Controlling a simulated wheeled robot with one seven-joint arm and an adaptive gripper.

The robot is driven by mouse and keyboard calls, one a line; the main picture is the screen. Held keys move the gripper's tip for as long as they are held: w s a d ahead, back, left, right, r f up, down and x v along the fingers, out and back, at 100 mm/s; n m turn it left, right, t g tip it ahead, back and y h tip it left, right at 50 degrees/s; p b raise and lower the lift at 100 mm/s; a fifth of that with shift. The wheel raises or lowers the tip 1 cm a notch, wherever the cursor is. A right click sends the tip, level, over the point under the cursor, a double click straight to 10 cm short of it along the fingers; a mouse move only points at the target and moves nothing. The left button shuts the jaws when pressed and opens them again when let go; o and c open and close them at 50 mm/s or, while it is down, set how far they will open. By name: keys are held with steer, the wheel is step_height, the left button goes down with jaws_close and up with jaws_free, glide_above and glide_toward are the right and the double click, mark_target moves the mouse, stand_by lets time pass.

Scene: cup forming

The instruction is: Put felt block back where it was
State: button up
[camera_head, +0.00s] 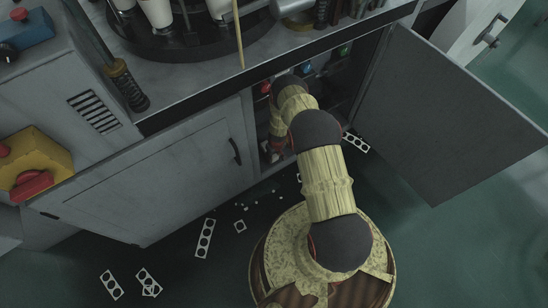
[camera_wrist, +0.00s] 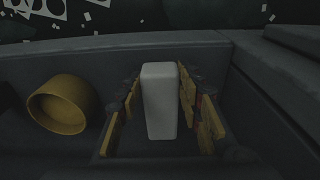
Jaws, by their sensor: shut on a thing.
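The felt block looks like the pale grey upright block (camera_wrist: 160,105) in the middle of the wrist view. My gripper (camera_wrist: 159,100) is shut on it, with yellow-padded fingers on its left and right sides. The block stands upright in the picture, over a dark surface with a wall behind it. I cannot tell whether its base touches that surface. In the head view my arm reaches into the open cabinet (camera_head: 357,90) under the counter. The block cannot be made out there.
A yellow round hollow piece (camera_wrist: 62,104) lies left of my gripper in the wrist view. The cabinet's right door (camera_head: 450,120) stands open; a grey door panel (camera_head: 160,180) is on the left. Punched white strips (camera_head: 204,238) and scraps litter the green floor.

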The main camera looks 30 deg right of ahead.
steer(key=shift+w, duration=0.1)
steer(key=o, duration=1.2)
steer(key=shift+c, duration=0.2)
